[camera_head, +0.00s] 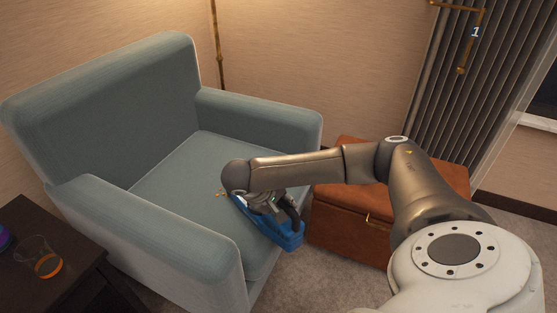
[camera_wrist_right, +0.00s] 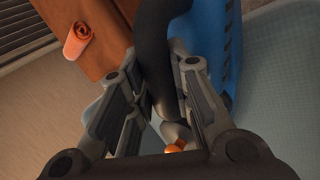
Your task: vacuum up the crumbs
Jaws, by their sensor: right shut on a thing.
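My right gripper (camera_head: 268,203) is over the front part of the armchair seat (camera_head: 185,175). It is shut on the dark handle of a blue handheld vacuum (camera_head: 283,237), which is at the seat's front edge. In the right wrist view, the fingers (camera_wrist_right: 160,85) close around the black handle, with the vacuum's blue body (camera_wrist_right: 208,40) beside them. A few small orange-brown crumbs (camera_head: 219,193) show on the seat just left of the gripper; my arm may hide others. My left gripper is not in view.
The chair's armrests (camera_head: 265,113) and backrest rise around the seat. A dark side table (camera_head: 75,270) at lower left holds a glass (camera_head: 42,258).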

